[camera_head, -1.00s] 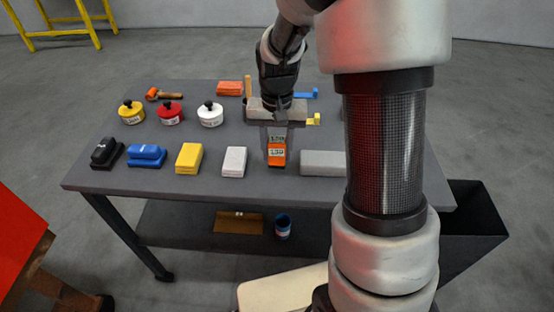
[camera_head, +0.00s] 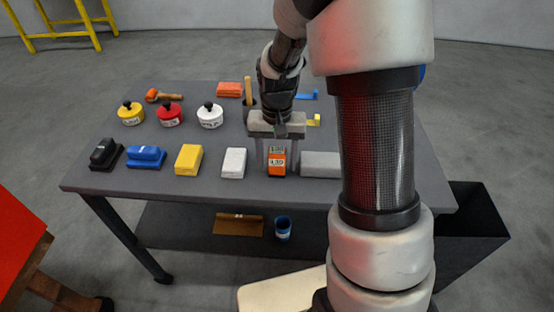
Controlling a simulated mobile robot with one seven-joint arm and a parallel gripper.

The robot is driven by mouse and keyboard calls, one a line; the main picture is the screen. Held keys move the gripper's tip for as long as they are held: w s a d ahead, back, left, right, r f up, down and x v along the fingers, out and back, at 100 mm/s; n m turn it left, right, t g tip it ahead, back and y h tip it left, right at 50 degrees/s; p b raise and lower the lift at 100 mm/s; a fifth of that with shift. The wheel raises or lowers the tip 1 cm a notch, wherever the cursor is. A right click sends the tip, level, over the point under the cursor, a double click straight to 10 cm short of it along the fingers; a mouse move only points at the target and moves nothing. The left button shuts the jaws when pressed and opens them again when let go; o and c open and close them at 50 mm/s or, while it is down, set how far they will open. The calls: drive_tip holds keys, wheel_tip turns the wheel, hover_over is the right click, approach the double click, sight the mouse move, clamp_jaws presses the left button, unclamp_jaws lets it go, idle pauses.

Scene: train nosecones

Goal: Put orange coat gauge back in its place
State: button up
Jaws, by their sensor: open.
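The orange coat gauge (camera_head: 277,168) is a small orange box with a display that reads like 130. It stands on the grey table top (camera_head: 215,135), between a white block and a grey block in the front row. My gripper (camera_head: 277,158) points down over the gauge with its two fingers apart, one on each side of it. I cannot tell whether the fingers touch it. The gauge's place cannot be made out, and my gripper body hides part of the table behind it.
A white block (camera_head: 234,163) stands close on the left and a grey block (camera_head: 321,164) close on the right. Yellow (camera_head: 189,159), blue (camera_head: 146,156) and black (camera_head: 106,154) blocks continue the row. Lidded yellow, red and white pots (camera_head: 210,116) stand behind. My arm hides the table's right side.

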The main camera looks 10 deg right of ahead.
wheel_tip(320, 180, up, 12)
drive_tip(key=shift+p, duration=0.75)
drive_tip(key=s+r+n+t, duration=0.1)
drive_tip(key=s+r+t, duration=0.2)
drive_tip(key=s+r, duration=0.3)
drive_tip(key=s+r+n+t, duration=0.2)
drive_tip(key=s+r, duration=0.3)
drive_tip(key=s, duration=0.7)
drive_tip(key=shift+s+r+n+t, duration=0.15)
drive_tip(key=shift+r+n+t, duration=0.15)
drive_tip(key=shift+r+t, duration=0.1)
drive_tip(key=shift+g, duration=0.9)
drive_tip(key=r+p, duration=0.1)
drive_tip(key=p, duration=0.1)
drive_tip(key=r+p, duration=0.1)
drive_tip(key=p, duration=0.2)
drive_tip(key=r+p, duration=0.2)
drive_tip(key=shift+w+p, duration=0.25)
drive_tip(key=shift+p, duration=0.15)
